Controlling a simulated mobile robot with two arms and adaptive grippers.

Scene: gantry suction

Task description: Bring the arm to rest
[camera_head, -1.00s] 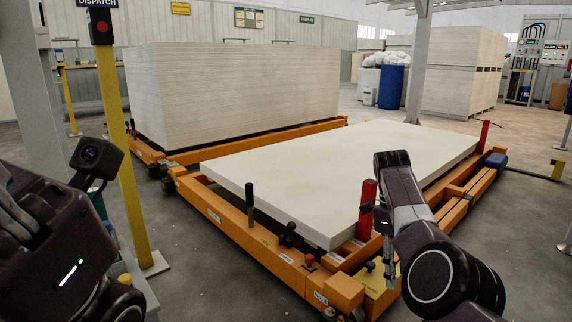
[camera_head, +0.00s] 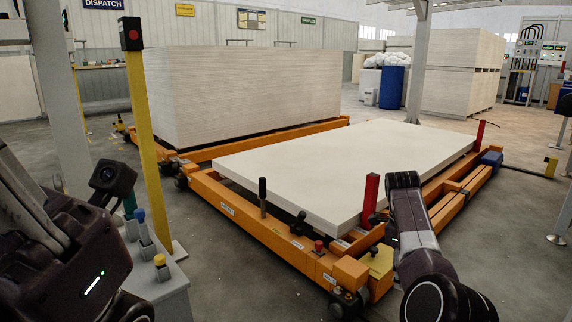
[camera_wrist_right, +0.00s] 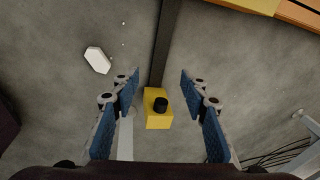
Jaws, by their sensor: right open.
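My right arm (camera_head: 425,245) reaches in from the lower right in the head view, beside the near end of the orange cart; its fingers are not clear there. In the right wrist view my right gripper (camera_wrist_right: 160,78) is open and empty, its blue-padded fingers wide apart. Beyond the gap a yellow block with a black knob (camera_wrist_right: 158,115) sits on the floor at the end of a dark bar. My left arm (camera_head: 70,250) is folded at the left edge of the head view; its fingers do not show.
An orange cart (camera_head: 225,207) carries a flat white board (camera_head: 340,170); a tall board stack (camera_head: 245,95) stands behind. A yellow post (camera_head: 147,150) and a grey box with blue and yellow knobs (camera_head: 165,285) are near my left arm.

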